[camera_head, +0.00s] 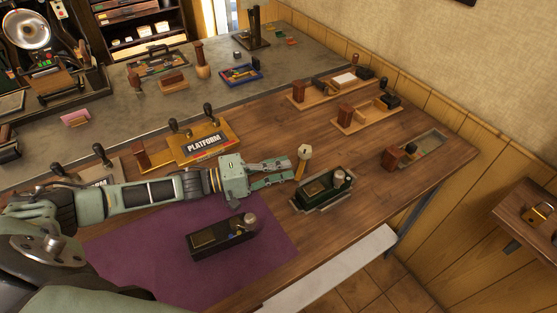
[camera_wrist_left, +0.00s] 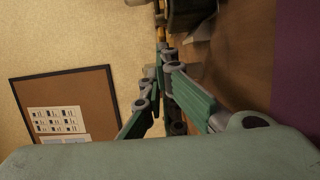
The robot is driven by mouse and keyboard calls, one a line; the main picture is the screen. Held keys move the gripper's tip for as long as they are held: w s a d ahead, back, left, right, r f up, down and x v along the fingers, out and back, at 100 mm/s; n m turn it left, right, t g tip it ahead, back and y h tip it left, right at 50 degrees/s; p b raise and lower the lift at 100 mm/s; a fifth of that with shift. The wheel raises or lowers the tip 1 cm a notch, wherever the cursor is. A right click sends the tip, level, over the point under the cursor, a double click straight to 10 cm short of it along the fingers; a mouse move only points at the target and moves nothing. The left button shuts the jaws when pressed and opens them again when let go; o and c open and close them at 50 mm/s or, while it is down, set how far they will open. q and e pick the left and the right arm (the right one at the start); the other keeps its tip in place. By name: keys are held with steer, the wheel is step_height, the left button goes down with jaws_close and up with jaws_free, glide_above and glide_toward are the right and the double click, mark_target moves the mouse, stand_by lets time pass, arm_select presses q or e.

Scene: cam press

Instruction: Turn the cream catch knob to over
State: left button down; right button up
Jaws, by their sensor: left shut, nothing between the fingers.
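A cream knob (camera_head: 304,151) on a short stem stands at the back left of a dark green press (camera_head: 324,188) on the wooden table. My left gripper (camera_head: 289,171) reaches in from the left. Its fingers are shut and empty, with their tips just left of the knob's stem. I cannot tell whether they touch it. In the left wrist view the closed fingers (camera_wrist_left: 161,48) point at a brass-coloured part (camera_wrist_left: 160,32), with a dark body beside it. The knob's setting is too small to read. My right gripper is not in view.
A second dark press (camera_head: 222,238) sits on a purple mat (camera_head: 150,250) in front of my left arm. Wooden stands with dark knobs (camera_head: 366,113) are at the back right.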

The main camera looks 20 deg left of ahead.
arm_select(q)
steer(key=shift+s+d, duration=0.1)
steer(key=shift+d, duration=0.1)
stand_by(0.5)
